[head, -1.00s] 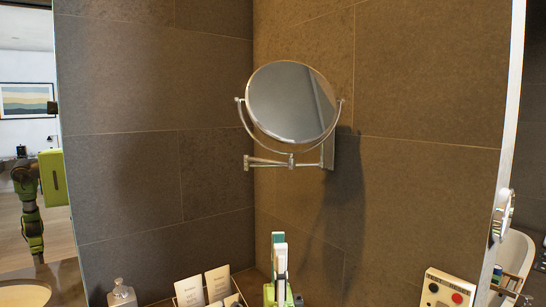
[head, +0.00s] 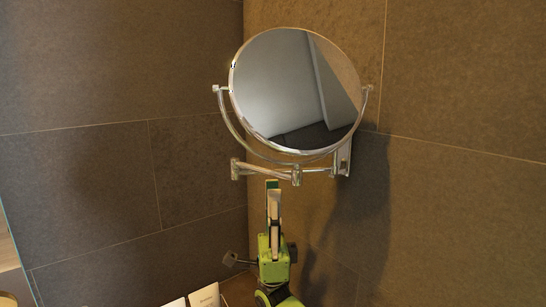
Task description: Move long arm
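A round chrome mirror (head: 297,90) hangs in a U-shaped yoke (head: 235,130) on the tiled wall. Below it, the long chrome arm (head: 265,166) runs from a joint at its left end to a middle joint (head: 297,176), and a shorter link goes on to the wall plate (head: 343,158). My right gripper (head: 272,188), green with pale and dark fingers, points up just under the long arm, between its left end and the middle joint. I see its fingers edge-on, so the gap between them is hidden, and contact with the arm is unclear. My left gripper is out of view.
Dark tiled walls (head: 80,150) meet in a corner behind the mirror. White cards (head: 205,296) stand at the bottom edge, left of my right arm. The space right of the mirror is free.

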